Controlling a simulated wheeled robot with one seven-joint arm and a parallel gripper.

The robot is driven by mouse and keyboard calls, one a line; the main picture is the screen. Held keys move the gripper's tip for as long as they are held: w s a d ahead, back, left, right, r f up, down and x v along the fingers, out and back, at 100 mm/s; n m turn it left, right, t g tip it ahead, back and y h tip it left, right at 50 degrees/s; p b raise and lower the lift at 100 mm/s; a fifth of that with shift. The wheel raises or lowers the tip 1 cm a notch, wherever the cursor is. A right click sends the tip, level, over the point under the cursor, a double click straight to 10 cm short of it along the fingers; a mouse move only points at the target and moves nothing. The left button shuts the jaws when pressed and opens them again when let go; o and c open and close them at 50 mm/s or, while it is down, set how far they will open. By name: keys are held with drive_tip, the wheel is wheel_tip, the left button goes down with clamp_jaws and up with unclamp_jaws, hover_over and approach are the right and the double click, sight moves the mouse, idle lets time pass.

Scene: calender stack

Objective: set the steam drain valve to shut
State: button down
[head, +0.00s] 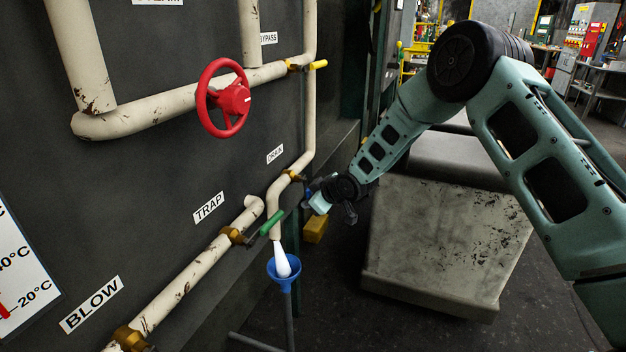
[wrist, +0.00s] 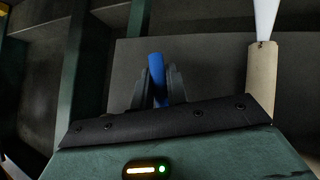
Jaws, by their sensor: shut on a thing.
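The drain valve is a brass body (head: 291,176) on a thin cream pipe, below the DRAIN label (head: 275,154) in the head view. My gripper (head: 318,196) is beside it, to its right. In the wrist view, the blue lever handle (wrist: 157,80) stands between the two fingers of my gripper (wrist: 155,88), which are shut on it. The handle's angle to the pipe is hard to tell, as my gripper covers most of it in the head view. A white plume (head: 282,258) comes out of the pipe's open lower end (head: 276,228).
A blue funnel (head: 284,281) stands under the outlet. Close by are a green trap lever (head: 271,223), a red handwheel (head: 225,98) and a yellow bypass lever (head: 318,64). A worn grey block (head: 450,245) stands on the floor at right.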

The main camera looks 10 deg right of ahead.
drive_tip(key=shift+s+a+m+g+y+p, duration=0.7)
drive_tip(key=shift+s+g+p, duration=0.3)
drive_tip(key=shift+p, duration=1.65)
drive_tip(key=shift+f, duration=0.15)
drive_tip(key=c, duration=1.4)
unclamp_jaws()
drive_tip(key=v, duration=1.7)
drive_tip(key=shift+w+d+r+p, duration=0.1)
drive_tip(key=shift+d+r+p, duration=0.15)
drive_tip(key=shift+p, duration=0.1)
